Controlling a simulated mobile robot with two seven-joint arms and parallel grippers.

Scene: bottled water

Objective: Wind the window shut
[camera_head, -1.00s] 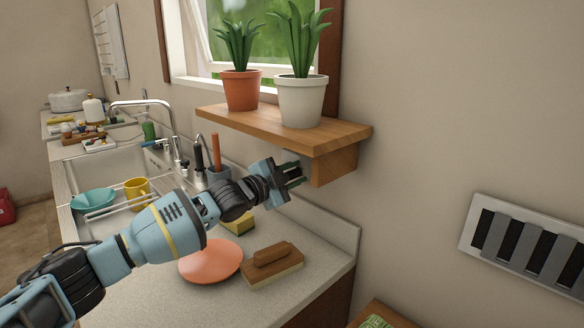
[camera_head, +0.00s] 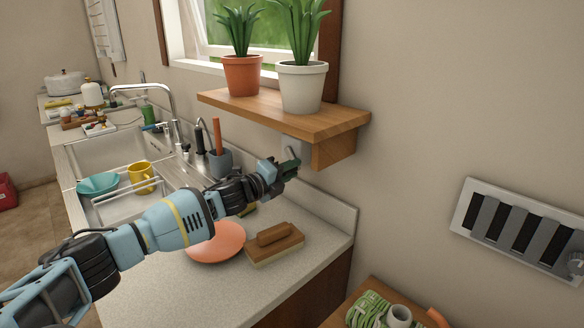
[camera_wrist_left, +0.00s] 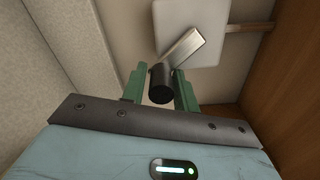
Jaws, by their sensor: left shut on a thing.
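The window (camera_head: 200,35) shows partly at the top of the head view, with its pale sash angled out from the frame. Its winder is under the wooden shelf: a white plate (camera_wrist_left: 205,14), a metal crank arm (camera_wrist_left: 184,46) and a black knob (camera_wrist_left: 160,84) in the left wrist view. My left gripper (camera_head: 289,168) is below the shelf, with its green fingers on either side of the knob, shut on it. In the head view the gripper hides the knob, and only part of the pale plate (camera_head: 294,150) shows. My right gripper is out of view.
The wooden shelf (camera_head: 335,124), close above my left gripper, bears two potted plants (camera_head: 242,75) (camera_head: 301,88). Below lie a pink plate (camera_head: 215,243) and a brush (camera_head: 273,245) on the counter (camera_head: 222,288). A louvred vent (camera_head: 517,227) is on the right wall.

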